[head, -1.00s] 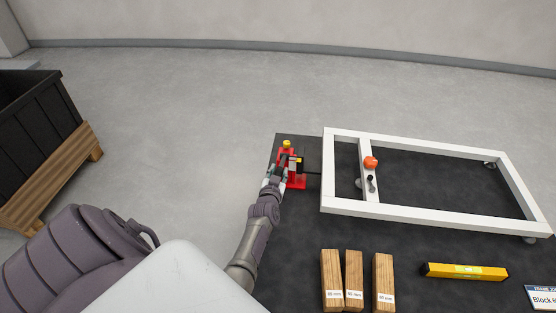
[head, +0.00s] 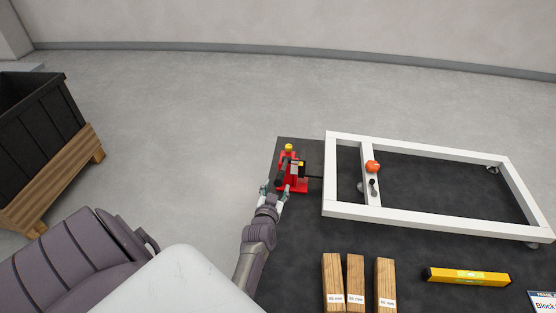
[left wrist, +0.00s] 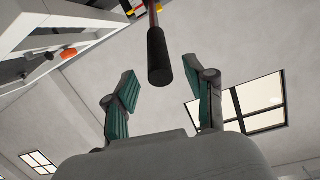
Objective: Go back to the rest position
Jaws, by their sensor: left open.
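My left gripper (head: 275,191) is open at the near left side of a red jack (head: 298,181) with a yellow top. The jack stands at the left edge of the dark table. In the left wrist view my left gripper (left wrist: 162,95) has its green-padded fingers spread wide, with nothing between the tips. The black handle (left wrist: 158,58) of the jack's lever lies just beyond the fingertips, apart from them. The handle also shows in the head view (head: 280,178). My right gripper is not in view.
A white frame (head: 430,220) lies over the dark table (head: 300,235), with an orange knob (head: 373,166) on its crossbar. Wooden blocks (head: 333,280) and a yellow level (head: 468,276) lie in front. A black crate (head: 35,125) on a wooden pallet stands at left on open floor.

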